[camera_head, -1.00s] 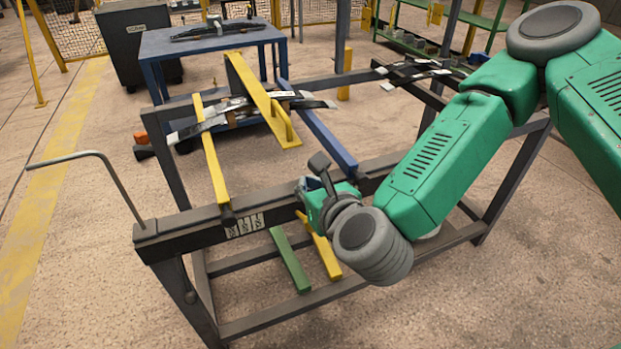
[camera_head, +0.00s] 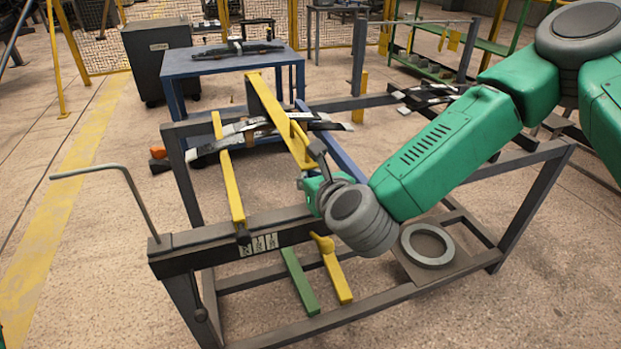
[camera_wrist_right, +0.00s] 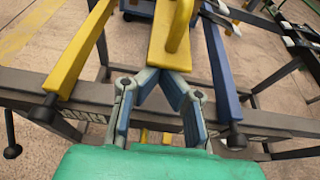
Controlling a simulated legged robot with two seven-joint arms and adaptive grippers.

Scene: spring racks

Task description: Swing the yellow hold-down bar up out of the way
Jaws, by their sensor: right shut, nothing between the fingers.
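The yellow hold-down bar (camera_head: 268,103) runs across the rack, with a raised yellow handle near its near end. Its flat near end and handle fill the top middle of the right wrist view (camera_wrist_right: 160,45). My right gripper (camera_head: 312,183) is at the rack's front beam, close to the bar's near end. In the right wrist view its fingers (camera_wrist_right: 167,76) are shut and empty, their tips meeting at or just under the bar's end; I cannot tell whether they touch it. The bar rests over the dark leaf springs (camera_head: 236,131). My left gripper is not in view.
A thinner yellow arm (camera_head: 229,180) stands left of the bar and a blue arm (camera_head: 345,166) right of it. A bent grey rod (camera_head: 128,185) rises at the rack's left corner. A grey ring (camera_head: 427,246) lies on a plate at right. A blue table (camera_head: 222,66) stands behind.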

